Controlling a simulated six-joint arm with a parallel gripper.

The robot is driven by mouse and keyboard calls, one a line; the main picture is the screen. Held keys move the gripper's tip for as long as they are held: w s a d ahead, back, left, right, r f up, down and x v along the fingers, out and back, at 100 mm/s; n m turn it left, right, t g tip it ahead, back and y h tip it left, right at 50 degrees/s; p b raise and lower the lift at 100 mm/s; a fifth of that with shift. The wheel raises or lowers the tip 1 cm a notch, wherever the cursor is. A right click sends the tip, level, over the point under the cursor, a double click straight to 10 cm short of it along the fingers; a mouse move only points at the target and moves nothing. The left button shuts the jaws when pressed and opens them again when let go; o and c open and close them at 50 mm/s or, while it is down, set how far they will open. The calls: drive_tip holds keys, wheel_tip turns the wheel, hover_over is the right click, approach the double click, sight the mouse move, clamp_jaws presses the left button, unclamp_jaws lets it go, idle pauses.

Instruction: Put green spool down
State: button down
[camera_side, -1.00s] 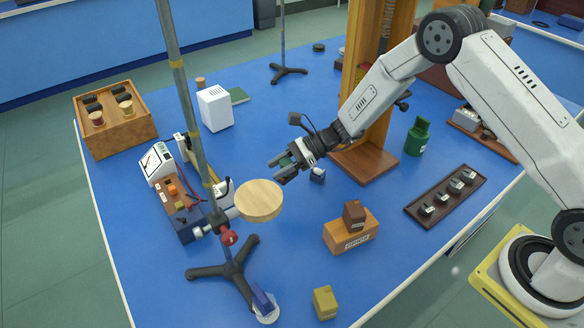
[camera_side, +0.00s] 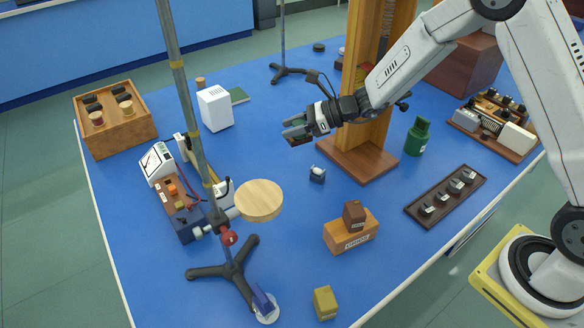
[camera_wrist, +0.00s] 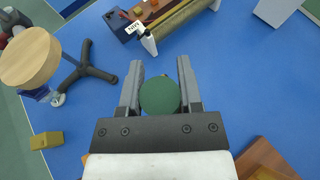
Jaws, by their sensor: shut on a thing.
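My gripper (camera_side: 296,130) is above the blue table, left of the wooden stand in the side view. It is shut on the green spool (camera_wrist: 160,96). In the wrist view the spool shows as a round dark green disc between the two fingers, close to the gripper body. In the side view the spool (camera_side: 299,131) is mostly hidden by the fingers. The spool appears to be held above the table, apart from other things.
A round wooden disc (camera_side: 259,200) is on the metal stand at left, with a tripod foot (camera_side: 233,271). A tall wooden frame (camera_side: 358,160) stands right of my gripper. A green bottle-like weight (camera_side: 417,136) stands farther right. Blue table (camera_side: 262,120) is bare below and left of my gripper.

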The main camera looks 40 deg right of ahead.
drive_tip(key=s+d+r+m+t+h, duration=0.5)
drive_tip(key=s+d+r+m+h, duration=0.2)
drive_tip(key=d+r, duration=0.3)
drive_tip(key=shift+s+d+r+m, duration=0.2)
drive_tip(key=shift+r+m, duration=0.1)
drive_tip(key=shift+r, duration=0.25)
drive_tip(key=shift+a, duration=0.1)
idle(0.6)
drive_tip(key=w+a+f+n+g+y, duration=0.1)
drive_tip(key=w+a+f+n+y, duration=0.1)
drive_tip(key=w+a+f, duration=0.1)
drive_tip(key=w+a+f+n+g+y, duration=0.2)
drive_tip(key=w+a+f+n+y, duration=0.1)
drive_tip(key=a+f, duration=0.1)
drive_tip(key=shift+w+a+f, duration=0.2)
drive_tip(key=shift+w+a, duration=0.05)
drive_tip(key=shift+w, duration=0.1)
drive_tip(key=a+f+n+g, duration=0.1)
drive_tip(key=a+f+n+y, duration=0.1)
drive_tip(key=f, duration=0.1)
drive_tip(key=a+f+n+g+y, duration=0.1)
drive_tip(key=f, duration=0.1)
drive_tip(key=shift+w+a+g, duration=0.3)
drive_tip(key=shift+w, duration=0.1)
drive_tip(key=s+a+f+n+g+y, duration=0.1)
drive_tip(key=a+f+n+g+y, duration=0.1)
drive_tip(key=f, duration=0.5)
drive_tip(key=shift+s+a+f+n+g, duration=0.25)
drive_tip(key=shift+a+f+n+g, duration=0.05)
drive_tip(key=shift+a+n+g, duration=0.6)
